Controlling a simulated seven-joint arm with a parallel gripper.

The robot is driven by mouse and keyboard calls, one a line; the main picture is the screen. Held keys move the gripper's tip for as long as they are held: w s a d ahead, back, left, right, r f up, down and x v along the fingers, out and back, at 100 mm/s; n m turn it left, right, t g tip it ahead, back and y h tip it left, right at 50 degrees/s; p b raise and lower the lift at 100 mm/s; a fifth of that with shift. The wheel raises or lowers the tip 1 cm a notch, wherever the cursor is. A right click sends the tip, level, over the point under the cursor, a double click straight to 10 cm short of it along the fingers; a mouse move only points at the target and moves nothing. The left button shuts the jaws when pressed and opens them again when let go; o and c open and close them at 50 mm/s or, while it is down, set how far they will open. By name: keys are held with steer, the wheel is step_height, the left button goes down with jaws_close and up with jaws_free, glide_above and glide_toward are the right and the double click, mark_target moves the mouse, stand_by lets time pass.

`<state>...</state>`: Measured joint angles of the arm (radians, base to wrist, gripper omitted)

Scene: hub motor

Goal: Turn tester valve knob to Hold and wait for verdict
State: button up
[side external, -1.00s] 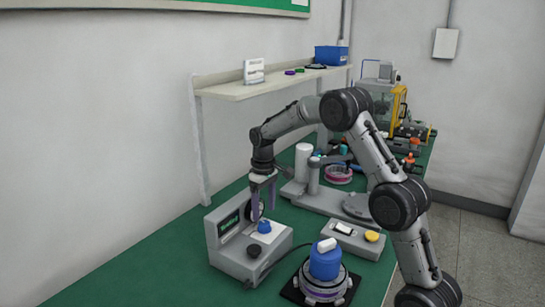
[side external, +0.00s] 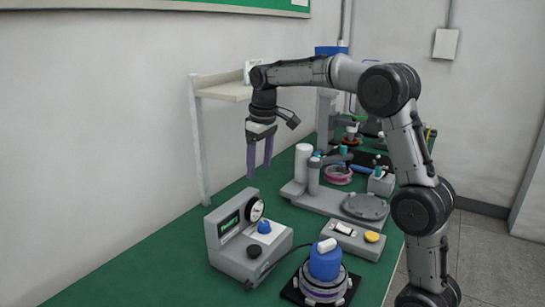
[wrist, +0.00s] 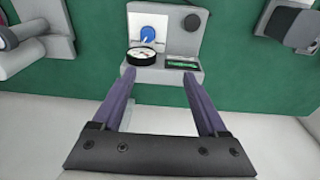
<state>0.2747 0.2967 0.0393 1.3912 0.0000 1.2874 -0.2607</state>
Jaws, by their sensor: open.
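The tester (side external: 245,250) is a grey box on the green bench, with a round dial gauge (side external: 256,210) and a small lit green screen (side external: 230,224). Its blue valve knob (side external: 265,226) sits on a white plate on top; the wrist view also shows the knob (wrist: 151,34). The plate's lettering and the screen's text are too small to read. My gripper (side external: 260,172) is open and empty, pointing down well above the tester and clear of the knob. In the wrist view its two purple fingers (wrist: 158,82) stand apart.
A blue-capped round unit (side external: 325,262) stands on a black pad at the front, with a cable to the tester. A grey box with a yellow button (side external: 372,237) and a stand with a round plate (side external: 365,207) are to the right. A shelf (side external: 222,88) runs along the wall.

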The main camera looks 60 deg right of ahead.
steer(key=s+a+r+t, duration=0.1)
steer(key=s+a+r, duration=0.4)
steer(key=s, duration=0.3)
steer(key=shift+a+r+n+t, duration=0.3)
steer(key=shift+a+r+n, duration=0.1)
steer(key=shift+a, duration=0.15)
steer(key=n+t+y, duration=0.1)
steer(key=n+y, duration=0.1)
steer(key=n, duration=0.3)
glide_toward(264, 223)
steer(key=x, duration=0.8)
steer(key=shift+w+f, duration=0.1)
steer(key=shift+f, duration=0.25)
steer(key=shift+c, duration=0.3)
